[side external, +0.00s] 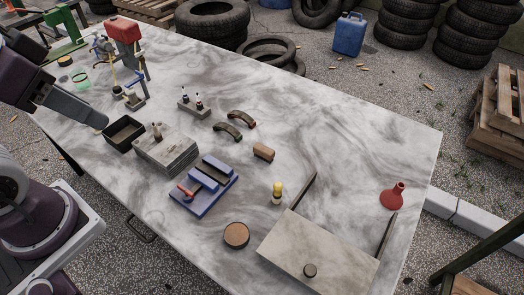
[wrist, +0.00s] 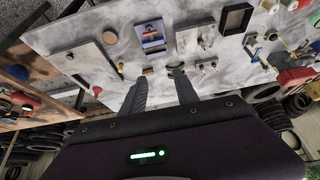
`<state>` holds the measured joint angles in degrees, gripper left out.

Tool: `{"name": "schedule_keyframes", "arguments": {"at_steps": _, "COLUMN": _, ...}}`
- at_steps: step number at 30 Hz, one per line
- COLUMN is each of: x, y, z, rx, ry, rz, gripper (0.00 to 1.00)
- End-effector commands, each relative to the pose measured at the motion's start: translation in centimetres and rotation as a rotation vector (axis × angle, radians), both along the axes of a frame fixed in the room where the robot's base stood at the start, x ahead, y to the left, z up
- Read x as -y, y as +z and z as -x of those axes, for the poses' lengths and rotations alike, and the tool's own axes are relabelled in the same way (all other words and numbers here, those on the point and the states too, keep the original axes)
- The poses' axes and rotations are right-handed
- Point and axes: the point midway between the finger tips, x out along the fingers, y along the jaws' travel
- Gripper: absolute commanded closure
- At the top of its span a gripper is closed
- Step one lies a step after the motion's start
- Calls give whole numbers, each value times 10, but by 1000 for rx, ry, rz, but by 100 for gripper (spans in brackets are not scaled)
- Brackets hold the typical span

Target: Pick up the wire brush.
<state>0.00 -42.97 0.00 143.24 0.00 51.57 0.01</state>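A small brown wooden block (side external: 263,151) lies on the grey table, right of the blue two-part tray. It looks most like the wire brush, but I cannot make out bristles. In the wrist view a small brown block (wrist: 149,72), probably the same one, shows close to the fingertips in the picture. My gripper (wrist: 160,78) shows two dark fingers spread apart with nothing between them. It is open and appears to be above the table, apart from the block. The fingers are not clearly seen in the side view.
The blue tray (side external: 188,205), two curved brake shoes (side external: 240,118) and a yellow-topped item (side external: 277,190) surround the block. A stone-like plate (side external: 315,255), round brown disc (side external: 236,234), grey block (side external: 165,155) and red funnel (side external: 394,196) stand farther off. The table's far right is mostly clear.

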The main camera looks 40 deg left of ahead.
Motion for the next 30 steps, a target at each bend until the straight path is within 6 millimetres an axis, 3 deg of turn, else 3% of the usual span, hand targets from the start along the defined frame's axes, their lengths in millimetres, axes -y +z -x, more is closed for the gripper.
{"name": "schedule_keyframes", "arguments": {"at_steps": 11, "x": 0, "y": 0, "z": 0, "rx": 0, "ry": 0, "rz": 0, "gripper": 64}}
{"name": "schedule_keyframes", "arguments": {"at_steps": 13, "x": 0, "y": 0, "z": 0, "rx": 0, "ry": 0, "rz": 0, "gripper": 51}}
{"name": "schedule_keyframes", "arguments": {"at_steps": 23, "x": 1, "y": 3, "z": -6, "rx": -9, "ry": 21, "rz": 14, "gripper": 51}}
{"name": "schedule_keyframes", "arguments": {"at_steps": 26, "x": 5, "y": 14, "z": -40, "rx": -62, "ry": 137, "rz": 90, "gripper": 51}}
{"name": "schedule_keyframes", "arguments": {"at_steps": 30, "x": 20, "y": 12, "z": -129, "rx": -178, "ry": 445, "rz": 241, "gripper": 51}}
